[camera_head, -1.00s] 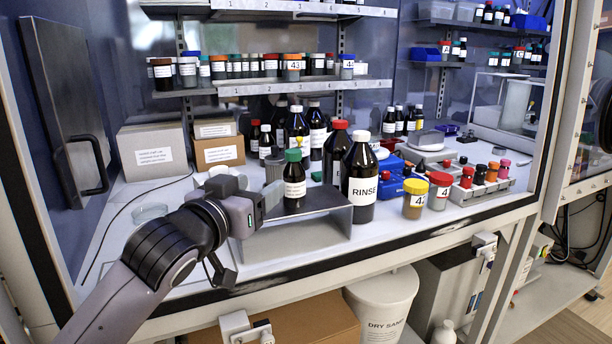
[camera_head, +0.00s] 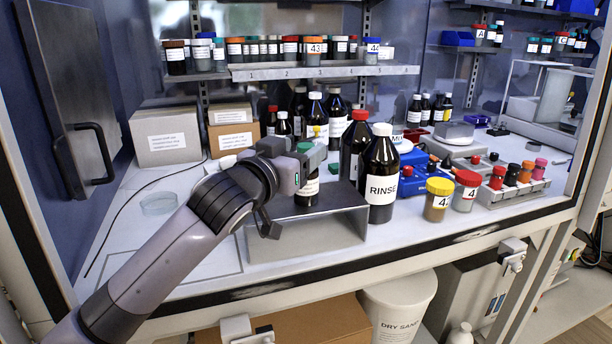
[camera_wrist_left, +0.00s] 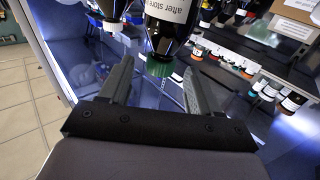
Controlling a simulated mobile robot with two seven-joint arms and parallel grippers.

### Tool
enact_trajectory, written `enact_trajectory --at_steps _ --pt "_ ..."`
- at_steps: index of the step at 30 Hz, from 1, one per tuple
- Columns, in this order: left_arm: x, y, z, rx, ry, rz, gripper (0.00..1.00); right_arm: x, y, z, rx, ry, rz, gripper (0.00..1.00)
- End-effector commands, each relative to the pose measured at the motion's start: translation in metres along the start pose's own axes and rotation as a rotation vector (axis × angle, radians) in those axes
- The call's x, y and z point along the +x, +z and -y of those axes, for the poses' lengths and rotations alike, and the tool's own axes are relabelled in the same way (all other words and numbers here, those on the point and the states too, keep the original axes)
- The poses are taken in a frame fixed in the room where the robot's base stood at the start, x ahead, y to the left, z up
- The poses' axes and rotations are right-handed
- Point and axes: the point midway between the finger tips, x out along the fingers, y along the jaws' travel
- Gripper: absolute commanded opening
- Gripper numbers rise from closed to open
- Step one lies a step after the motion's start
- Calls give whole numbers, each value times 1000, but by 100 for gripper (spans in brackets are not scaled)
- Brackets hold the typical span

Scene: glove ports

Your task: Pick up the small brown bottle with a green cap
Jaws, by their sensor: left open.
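The small brown bottle (camera_head: 308,188) with a green cap and a white label stands upright on a grey metal stand (camera_head: 345,222). In the head view my left gripper (camera_head: 299,168) covers the left side and neck of the bottle. In the left wrist view, which shows the scene upside down, the bottle's green cap (camera_wrist_left: 160,69) and white label lie between and beyond the two open fingers of my left gripper (camera_wrist_left: 157,82). The fingers look apart from the bottle. My right gripper is not in view.
A large RINSE bottle (camera_head: 380,175) and a red-capped dark bottle (camera_head: 354,145) stand close to the right. Dark bottles crowd behind. A shelf (camera_head: 320,72) of small jars hangs above. A glass dish (camera_head: 159,204) sits left; the bench front there is clear.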

Motion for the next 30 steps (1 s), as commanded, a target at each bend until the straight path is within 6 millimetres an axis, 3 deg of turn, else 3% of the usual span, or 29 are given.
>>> enact_trajectory --at_steps 7,18,24,30 --pt "24 0 -1 -1 1 0 62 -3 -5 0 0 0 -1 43" --pt "29 0 0 0 1 -1 62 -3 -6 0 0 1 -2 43" --pt "29 1 0 0 1 0 0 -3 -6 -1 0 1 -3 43" --pt "29 0 0 0 1 -1 0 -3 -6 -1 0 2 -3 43"
